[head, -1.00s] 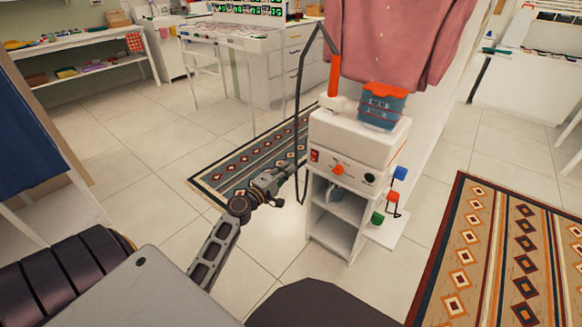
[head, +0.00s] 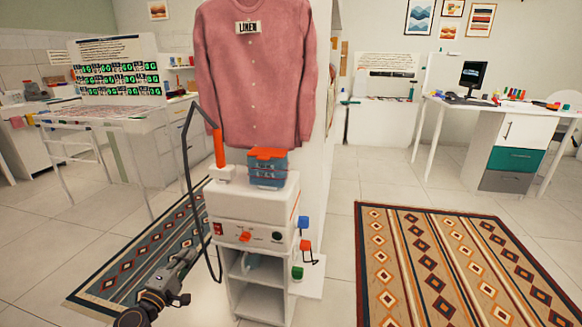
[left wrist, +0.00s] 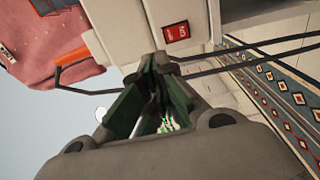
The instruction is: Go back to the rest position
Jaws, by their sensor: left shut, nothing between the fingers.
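My left gripper (head: 187,262) is at the lower left in the head view, beside the left side of the white machine (head: 235,207) and close to its dark hose loop (head: 192,165). Its fingers (left wrist: 158,68) are shut with nothing between them in the left wrist view. Whether it touches the hose cannot be told. The machine has a red switch (left wrist: 176,32), and an orange-handled tool (head: 219,148) and a blue box with orange lid (head: 268,167) are on top. A pink shirt (head: 255,85) hangs behind. My right gripper is not in view.
A white shelf unit (head: 258,300) stands under the machine. Patterned rugs lie at left (head: 130,262) and right (head: 450,270). A desk (head: 505,115) stands at the back right and a white table (head: 110,120) at the back left. Tiled floor is open between them.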

